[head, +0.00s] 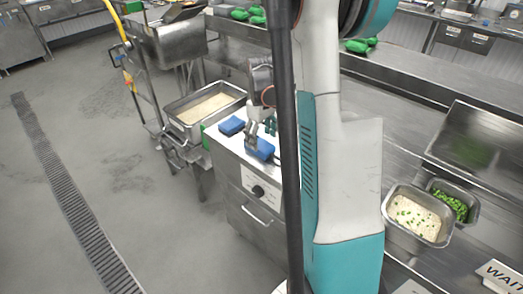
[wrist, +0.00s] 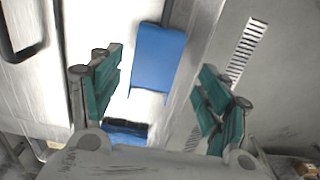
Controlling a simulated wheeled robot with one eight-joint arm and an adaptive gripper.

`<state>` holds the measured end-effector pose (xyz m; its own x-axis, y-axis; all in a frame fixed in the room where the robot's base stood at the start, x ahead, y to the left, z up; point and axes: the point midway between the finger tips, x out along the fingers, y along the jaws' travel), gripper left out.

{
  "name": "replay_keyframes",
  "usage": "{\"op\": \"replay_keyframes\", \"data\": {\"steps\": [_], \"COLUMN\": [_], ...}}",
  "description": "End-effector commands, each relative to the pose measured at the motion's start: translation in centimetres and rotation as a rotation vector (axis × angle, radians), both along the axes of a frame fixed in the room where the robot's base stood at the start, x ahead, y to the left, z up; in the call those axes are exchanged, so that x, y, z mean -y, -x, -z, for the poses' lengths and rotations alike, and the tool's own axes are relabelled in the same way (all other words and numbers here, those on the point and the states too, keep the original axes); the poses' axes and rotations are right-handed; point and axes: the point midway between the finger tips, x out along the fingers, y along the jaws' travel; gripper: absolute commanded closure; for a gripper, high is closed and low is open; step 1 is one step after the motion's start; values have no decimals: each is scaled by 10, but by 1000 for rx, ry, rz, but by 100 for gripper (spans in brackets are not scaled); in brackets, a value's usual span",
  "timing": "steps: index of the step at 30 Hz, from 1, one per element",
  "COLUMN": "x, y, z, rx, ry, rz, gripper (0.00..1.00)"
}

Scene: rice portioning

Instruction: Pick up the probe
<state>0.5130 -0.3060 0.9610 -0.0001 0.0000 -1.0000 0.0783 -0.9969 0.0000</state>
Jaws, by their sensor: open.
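My gripper (wrist: 160,95) is open, with its two green-padded fingers spread apart and nothing between them touching the pads. In the head view my gripper (head: 262,133) is low over the top of a steel cabinet, close to two blue items. One blue item (head: 231,126) lies to the left of the gripper and the other blue item (head: 260,150) is just below it. In the wrist view a flat blue block (wrist: 158,58) shows ahead between the fingers, and a blue piece with a dark top (wrist: 126,130) shows nearer. I cannot tell which part is the probe.
The steel cabinet (head: 252,224) has a knob and a handle. A deep pan of pale food (head: 205,106) stands left of it. On the right counter are a pan of rice with green bits (head: 416,217) and a pan of green vegetables (head: 451,203).

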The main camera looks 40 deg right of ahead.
Motion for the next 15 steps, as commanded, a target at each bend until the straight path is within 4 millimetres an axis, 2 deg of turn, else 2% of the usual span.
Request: {"op": "replay_keyframes", "data": {"steps": [9, 15], "x": [5, 5], "y": [-4, -4], "z": [44, 48], "rx": [0, 0], "ry": [0, 0], "rz": [0, 0], "gripper": [30, 30]}}
